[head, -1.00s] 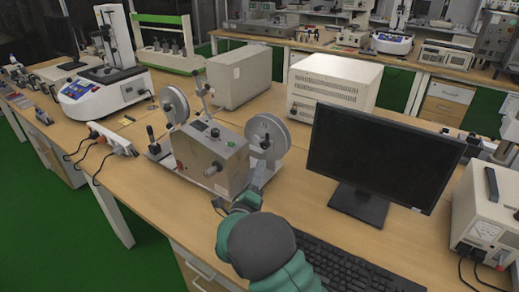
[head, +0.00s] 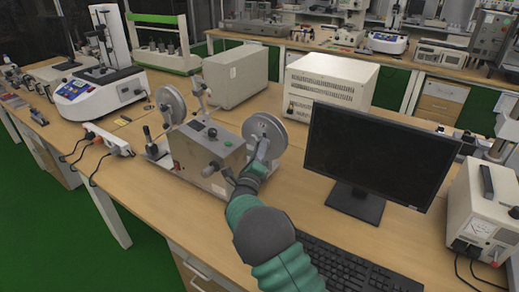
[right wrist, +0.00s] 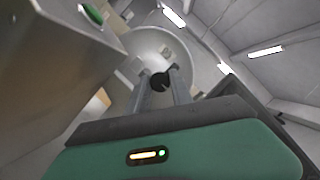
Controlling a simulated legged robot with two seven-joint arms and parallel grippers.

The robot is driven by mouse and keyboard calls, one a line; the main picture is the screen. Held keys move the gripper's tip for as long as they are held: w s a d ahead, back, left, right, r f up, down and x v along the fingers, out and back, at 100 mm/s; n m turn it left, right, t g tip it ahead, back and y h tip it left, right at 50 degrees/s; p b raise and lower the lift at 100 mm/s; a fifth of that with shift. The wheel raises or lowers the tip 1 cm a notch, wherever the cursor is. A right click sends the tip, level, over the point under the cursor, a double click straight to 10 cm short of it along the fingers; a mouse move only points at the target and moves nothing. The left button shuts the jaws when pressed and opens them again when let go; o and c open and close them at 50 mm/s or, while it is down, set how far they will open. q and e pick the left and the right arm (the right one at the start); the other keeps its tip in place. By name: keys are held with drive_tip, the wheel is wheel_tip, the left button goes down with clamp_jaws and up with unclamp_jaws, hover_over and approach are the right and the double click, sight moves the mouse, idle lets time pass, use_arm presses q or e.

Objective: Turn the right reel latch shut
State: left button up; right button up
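The right reel (head: 274,124) is a grey disc on the right side of the grey reel machine (head: 205,158). My right gripper (head: 263,146) is raised in front of its face. In the right wrist view the reel (right wrist: 165,45) fills the middle, and the small black latch (right wrist: 160,81) shows at its hub. The two fingers of my right gripper (right wrist: 160,78) stand apart, one on each side of the latch; I cannot tell whether they touch it. In the head view the latch is hard to make out behind the gripper. My left gripper is not in view.
The left reel (head: 172,103) stands on the machine's far side. A black monitor (head: 375,150) is right of my arm, with a keyboard (head: 345,268) in front. A white power unit (head: 485,208) stands at the right. The bench front left of my arm is clear.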

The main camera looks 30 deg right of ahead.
drive_tip(key=shift+f+n, duration=0.1)
drive_tip(key=shift+n, duration=0.3)
clamp_jaws()
drive_tip(key=n+g+y+p, duration=0.1)
drive_tip(key=n+g+p, duration=0.1)
drive_tip(key=n+p, duration=0.3)
drive_tip(key=n+g+y+p, duration=0.1)
drive_tip(key=n+g+p, duration=0.1)
drive_tip(key=n+p, duration=0.3)
drive_tip(key=n+g+y+p, duration=0.1)
drive_tip(key=n+p, duration=0.4)
drive_tip(key=p, duration=0.5)
drive_tip(key=shift+a+g, duration=0.15)
drive_tip(key=shift+g, duration=0.25)
drive_tip(key=o, duration=0.6)
unclamp_jaws()
drive_tip(key=shift+o, duration=0.7)
drive_tip(key=shift+w, duration=0.1)
drive_tip(key=shift+r, duration=0.2)
